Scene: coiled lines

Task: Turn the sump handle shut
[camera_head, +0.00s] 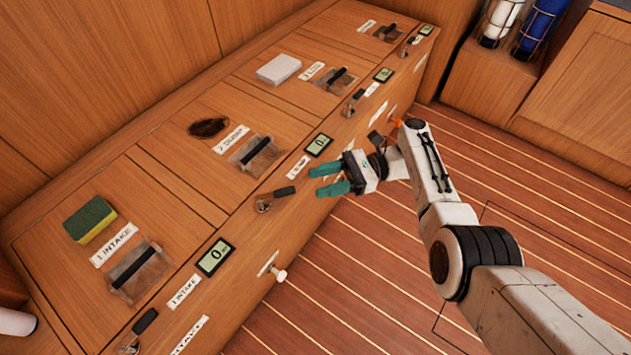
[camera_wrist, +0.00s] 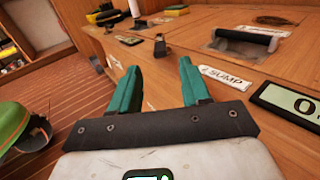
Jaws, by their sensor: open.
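The sump handle (camera_head: 284,191) is a small lever with a black grip and a metal pivot on the cabinet's front edge. In the wrist view the handle (camera_wrist: 160,47) shows just beyond my fingertips, beside the SUMP label (camera_wrist: 226,77). The sump display (camera_head: 318,145) reads 0; it also shows in the wrist view (camera_wrist: 292,104). My gripper (camera_head: 319,180), with teal fingers, is open and empty, right of the handle and apart from it. The fingers point towards the handle in the wrist view (camera_wrist: 160,75).
Similar levers line the front edge: the intake lever (camera_head: 146,321) nearer and another (camera_head: 357,97) farther. A white knob (camera_head: 279,275) protrudes. The striped floor is clear.

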